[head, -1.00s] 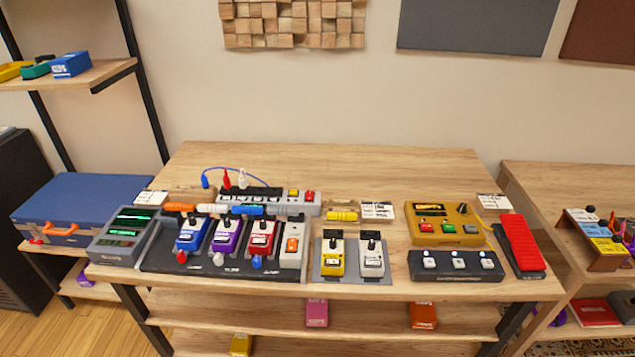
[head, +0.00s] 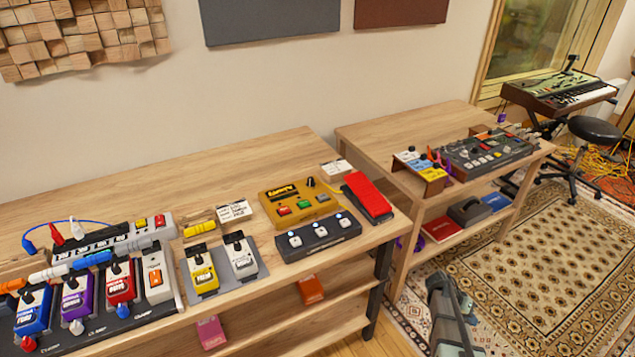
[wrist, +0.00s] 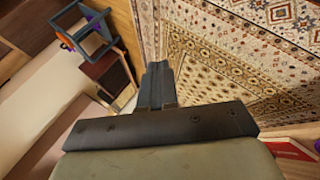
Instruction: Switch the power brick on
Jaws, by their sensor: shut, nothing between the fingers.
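The power brick (head: 120,238) appears to be the long grey unit at the back left of the near table in the head view. The switch positions are too small to read. My gripper (wrist: 157,85) is shut and empty in the wrist view, pointing over the patterned rug. Part of my arm (head: 450,315) shows at the bottom right of the head view, off the table and far from the power brick.
Several pedals stand in front of the power brick, with a white pedal (head: 239,256), a gold pedal (head: 300,203) and a red pedal (head: 368,196) to the right. A second table (head: 370,133) with a mixer stands further right. Bare wood lies behind the pedals.

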